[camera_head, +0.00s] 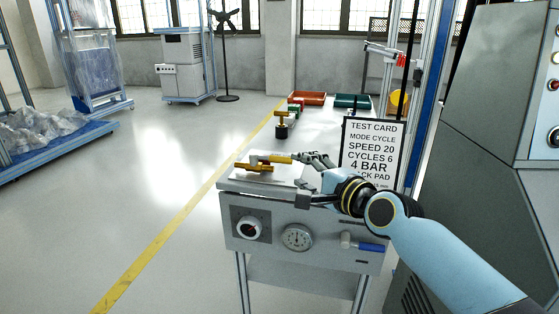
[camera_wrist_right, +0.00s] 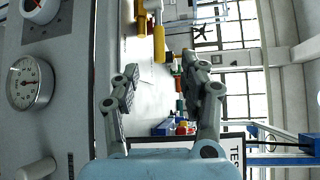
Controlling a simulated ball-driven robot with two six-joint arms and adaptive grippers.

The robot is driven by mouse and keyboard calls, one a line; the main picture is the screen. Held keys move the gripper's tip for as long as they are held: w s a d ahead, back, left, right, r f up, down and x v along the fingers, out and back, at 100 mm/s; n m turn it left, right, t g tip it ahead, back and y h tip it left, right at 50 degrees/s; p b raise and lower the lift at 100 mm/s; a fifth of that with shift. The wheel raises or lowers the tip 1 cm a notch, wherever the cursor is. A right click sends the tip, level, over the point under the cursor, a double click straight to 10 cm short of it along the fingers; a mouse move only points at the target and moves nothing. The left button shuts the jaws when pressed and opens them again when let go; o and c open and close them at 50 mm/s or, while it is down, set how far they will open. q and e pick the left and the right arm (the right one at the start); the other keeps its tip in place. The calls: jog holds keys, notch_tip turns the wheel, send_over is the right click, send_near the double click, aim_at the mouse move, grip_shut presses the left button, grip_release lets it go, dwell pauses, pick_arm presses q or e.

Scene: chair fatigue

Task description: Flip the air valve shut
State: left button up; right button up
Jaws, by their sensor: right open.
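The air valve (camera_head: 371,247) is on the lower right of the bench's front panel, a white body with a blue lever lying sideways to the right. In the right wrist view, a white cylinder that looks like the valve body (camera_wrist_right: 38,168) shows at the lower left; the blue lever is out of that frame. My right gripper (camera_head: 306,180) is open and empty at the bench's front edge, above and left of the valve and apart from it. Its two spread fingers also show in the right wrist view (camera_wrist_right: 160,68). My left gripper is not in view.
A test card (camera_head: 372,150) stands behind the wrist.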

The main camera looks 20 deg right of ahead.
aim_at(283, 162)
jog(key=b+x, duration=0.2)
jog(key=x, duration=0.7)
jog(key=shift+a+f+b, duration=0.1)
jog(key=shift+f+b, duration=0.1)
jog(key=shift+b, duration=0.2)
jog(key=shift+w+a, duration=0.1)
jog(key=shift+w, duration=0.45)
grip_shut()
